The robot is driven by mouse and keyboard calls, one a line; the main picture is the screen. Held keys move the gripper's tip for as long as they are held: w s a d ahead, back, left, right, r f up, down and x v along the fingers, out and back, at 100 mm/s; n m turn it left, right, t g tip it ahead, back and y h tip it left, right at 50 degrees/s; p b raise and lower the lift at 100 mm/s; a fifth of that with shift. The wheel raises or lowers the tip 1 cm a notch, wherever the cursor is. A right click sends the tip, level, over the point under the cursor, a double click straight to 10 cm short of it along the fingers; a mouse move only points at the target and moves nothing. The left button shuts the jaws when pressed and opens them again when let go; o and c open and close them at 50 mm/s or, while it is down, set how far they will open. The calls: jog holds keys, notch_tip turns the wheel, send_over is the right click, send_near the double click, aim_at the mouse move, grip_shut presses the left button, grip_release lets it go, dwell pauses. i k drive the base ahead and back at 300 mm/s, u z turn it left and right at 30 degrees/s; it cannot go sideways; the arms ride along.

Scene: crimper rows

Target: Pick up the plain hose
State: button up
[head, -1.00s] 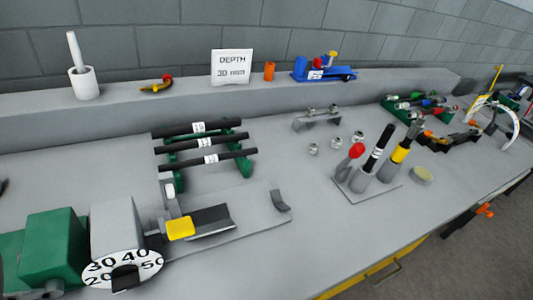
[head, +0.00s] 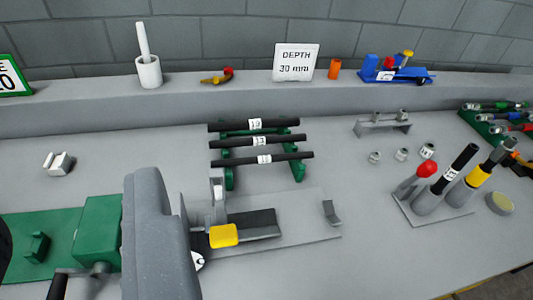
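Three black hoses lie across a green rack on the bench, one behind another: the back hose (head: 285,122), the middle hose (head: 285,140) and the front hose (head: 290,157). Each carries a white number label; the back one seems to read 19 and the middle one 13. None has a coloured band, and I cannot tell which is called plain. Their ends stick out past the green rack (head: 229,177). Another black hose (head: 457,165) with a white label stands tilted in a holder at the right. My gripper does not show in this view.
A grey and green machine (head: 155,235) stands at front left, with a plate and yellow block (head: 223,235) in front of the rack. A depth sign (head: 295,63) and a white pot (head: 149,72) stand on the back ledge.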

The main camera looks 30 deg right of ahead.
aim_at(269, 158)
jog(key=i, duration=0.9)
jog(key=u, duration=0.05)
